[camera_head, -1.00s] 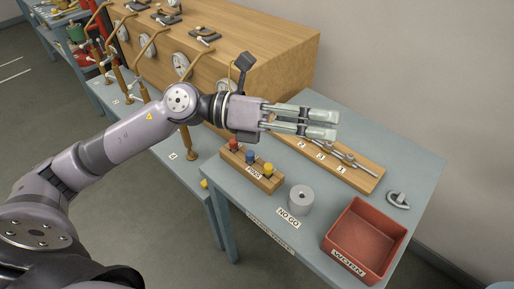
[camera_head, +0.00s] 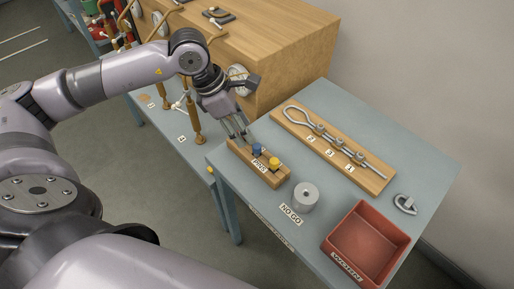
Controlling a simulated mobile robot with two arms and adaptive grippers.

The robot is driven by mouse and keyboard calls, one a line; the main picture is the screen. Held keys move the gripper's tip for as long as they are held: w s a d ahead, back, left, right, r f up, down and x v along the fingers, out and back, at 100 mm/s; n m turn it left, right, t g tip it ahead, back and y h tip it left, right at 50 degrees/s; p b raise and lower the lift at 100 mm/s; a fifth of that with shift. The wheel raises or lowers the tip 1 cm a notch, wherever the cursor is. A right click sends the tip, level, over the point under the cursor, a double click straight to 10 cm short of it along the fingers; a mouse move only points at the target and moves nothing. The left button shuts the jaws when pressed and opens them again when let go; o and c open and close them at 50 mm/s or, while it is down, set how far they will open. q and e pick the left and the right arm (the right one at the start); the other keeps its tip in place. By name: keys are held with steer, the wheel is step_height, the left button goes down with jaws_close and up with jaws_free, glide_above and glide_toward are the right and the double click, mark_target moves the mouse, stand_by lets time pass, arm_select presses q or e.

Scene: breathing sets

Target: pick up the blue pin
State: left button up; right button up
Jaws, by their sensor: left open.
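The blue pin (camera_head: 257,149) stands in the wooden pin block (camera_head: 266,180), which has a "PINS" label on its front. The yellow pin (camera_head: 275,162) stands to its right in the same block. The red pin is hidden behind my left gripper. My left gripper (camera_head: 240,136) is open and points down at the left end of the block. Its fingertips are just left of the blue pin in the picture, and nothing shows between them. Whether they touch the block cannot be told. My right gripper is not in view.
A grey cylinder (camera_head: 305,197) stands behind the "NO GO" label. A red bin (camera_head: 366,243) is at the table's front right. A wooden board (camera_head: 372,177) with a cable loop and clamps lies behind. A shackle (camera_head: 405,204) lies at right. The wooden cabinet (camera_head: 290,62) rises behind my gripper.

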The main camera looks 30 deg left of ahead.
mark_target(254, 146)
arm_select(q)
steer(key=x, duration=0.3)
steer(key=shift+w+d+f+p, duration=0.1)
steer(key=shift+f+p, duration=0.5)
steer(key=shift+p, duration=0.1)
steer(key=x, duration=0.1)
steer(key=p+x, duration=0.1)
steer(key=x, duration=0.1)
steer(key=shift+w+f, duration=0.15)
steer(key=shift+f, duration=0.5)
steer(key=shift+c, duration=0.4)
jaws_close()
